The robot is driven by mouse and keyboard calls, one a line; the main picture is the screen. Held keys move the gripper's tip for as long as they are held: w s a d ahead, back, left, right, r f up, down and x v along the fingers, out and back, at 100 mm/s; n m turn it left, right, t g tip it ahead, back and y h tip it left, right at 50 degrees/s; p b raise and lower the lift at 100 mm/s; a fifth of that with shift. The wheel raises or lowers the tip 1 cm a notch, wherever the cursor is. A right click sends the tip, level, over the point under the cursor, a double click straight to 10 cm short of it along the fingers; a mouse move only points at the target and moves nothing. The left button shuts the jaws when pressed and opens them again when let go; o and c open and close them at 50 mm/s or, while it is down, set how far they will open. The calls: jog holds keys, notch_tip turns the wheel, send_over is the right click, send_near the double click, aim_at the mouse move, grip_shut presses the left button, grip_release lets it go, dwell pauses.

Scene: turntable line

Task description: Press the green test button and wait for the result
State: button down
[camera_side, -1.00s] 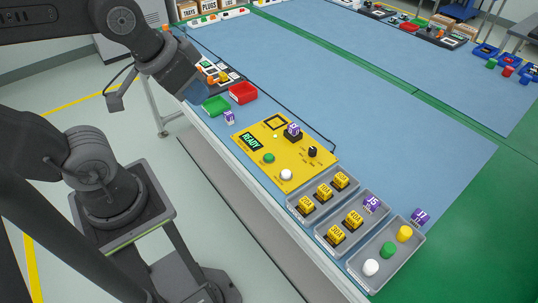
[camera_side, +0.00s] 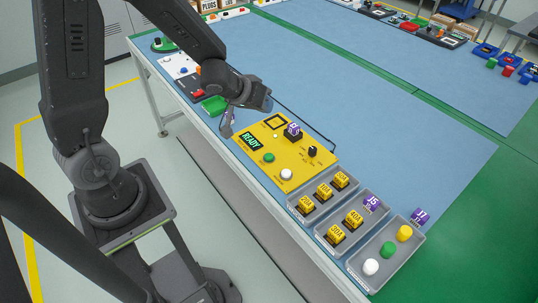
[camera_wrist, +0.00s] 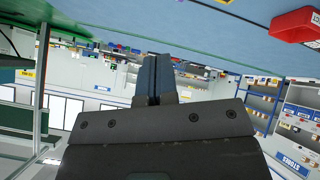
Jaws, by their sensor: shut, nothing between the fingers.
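The yellow test panel (camera_side: 291,155) lies on the blue table in the side view. Its green button (camera_side: 268,157) is uncovered, beside a dark display (camera_side: 251,142) reading READY in green. A purple block (camera_side: 293,130) sits in a black socket on the panel. My gripper (camera_side: 264,103) is above the table, beyond the panel's upper left edge and apart from the green button. In the wrist view its two fingers (camera_wrist: 154,62) are together with nothing between them. The panel and button do not show in the wrist view.
A white button (camera_side: 286,174) and black knob (camera_side: 312,151) are on the panel. Grey trays (camera_side: 322,210) with yellow blocks stand at lower right. A green bin (camera_side: 213,105) is left of my gripper; a red bin (camera_wrist: 295,27) shows in the wrist view. Blue table right of the panel is clear.

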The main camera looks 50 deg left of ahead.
aim_at(267, 154)
jog(key=shift+d+f+n+h, duration=0.15)
jog(key=shift+d+f+h, duration=0.15)
jog(key=shift+f+h, duration=0.6)
jog(key=shift+d+f+n+h, duration=0.15)
jog(key=shift+d+f+h, duration=0.15)
jog(key=shift+f, duration=1.05)
jog(key=shift+f, duration=0.1)
jog(key=shift+f, duration=4.3)
jog(key=shift+f, duration=0.15)
jog(key=shift+f, duration=0.25)
jog(key=shift+f, duration=0.45)
jog(key=shift+r, duration=0.85)
